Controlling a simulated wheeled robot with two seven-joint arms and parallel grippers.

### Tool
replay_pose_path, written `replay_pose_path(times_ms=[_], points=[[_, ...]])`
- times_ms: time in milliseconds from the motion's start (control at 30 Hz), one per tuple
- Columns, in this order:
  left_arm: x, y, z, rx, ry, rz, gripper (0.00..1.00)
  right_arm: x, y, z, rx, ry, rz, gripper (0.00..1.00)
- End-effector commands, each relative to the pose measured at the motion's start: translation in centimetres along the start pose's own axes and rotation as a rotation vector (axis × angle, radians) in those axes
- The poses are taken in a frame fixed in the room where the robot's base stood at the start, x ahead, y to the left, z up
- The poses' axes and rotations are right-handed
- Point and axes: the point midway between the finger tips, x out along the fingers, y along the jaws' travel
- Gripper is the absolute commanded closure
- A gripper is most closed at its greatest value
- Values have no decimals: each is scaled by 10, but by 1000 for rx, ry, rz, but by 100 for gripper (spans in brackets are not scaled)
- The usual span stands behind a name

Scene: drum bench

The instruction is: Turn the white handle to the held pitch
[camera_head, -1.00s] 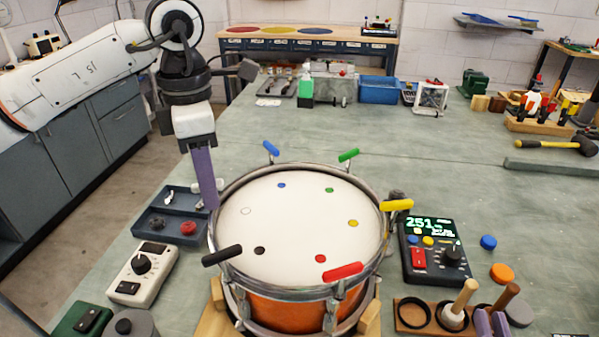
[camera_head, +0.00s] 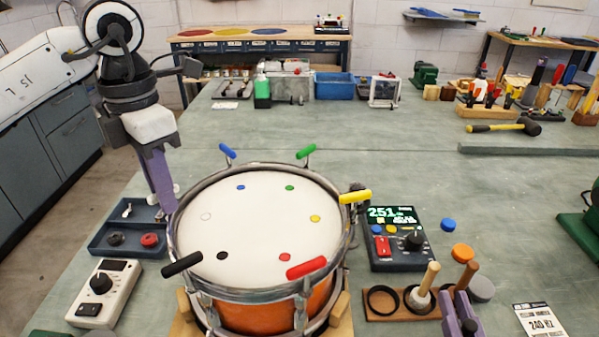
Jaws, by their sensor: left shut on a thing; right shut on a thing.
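A drum (camera_head: 262,223) with a white head and an orange shell stands on the bench. Coloured handles sit round its rim: blue (camera_head: 227,151), green (camera_head: 306,151), yellow (camera_head: 355,197), red (camera_head: 306,268) and black (camera_head: 182,264). A white dot (camera_head: 207,216) marks the head's left side. The white handle is hidden behind my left gripper (camera_head: 168,208), which is shut at the rim there. My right gripper (camera_head: 458,313), at the bottom right, is shut by a brown wooden stick (camera_head: 467,275). A tuner (camera_head: 399,240) reads about 251. A card (camera_head: 541,321) seems to read 240 Hz.
A wooden rack (camera_head: 376,305) with rings and a second stick (camera_head: 428,277) stands right of the drum. A blue tray (camera_head: 105,238) and a white dial box (camera_head: 105,292) lie left of it.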

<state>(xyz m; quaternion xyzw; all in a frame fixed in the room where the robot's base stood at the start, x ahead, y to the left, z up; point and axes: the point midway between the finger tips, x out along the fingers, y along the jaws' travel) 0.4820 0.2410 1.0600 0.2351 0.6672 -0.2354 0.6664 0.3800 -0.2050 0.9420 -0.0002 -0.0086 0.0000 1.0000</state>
Motion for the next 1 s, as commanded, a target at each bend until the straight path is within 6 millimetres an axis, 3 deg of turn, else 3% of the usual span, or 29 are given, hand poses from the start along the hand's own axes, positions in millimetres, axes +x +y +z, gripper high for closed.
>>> replay_pose_path(times_ms=[500,1000], points=[[-1,0,0,-442,-3,0,100,0,0,-2,0,-1,0,100],[-2,1,0,-623,-5,1,100,0,0,-2,0,0,0,100]])
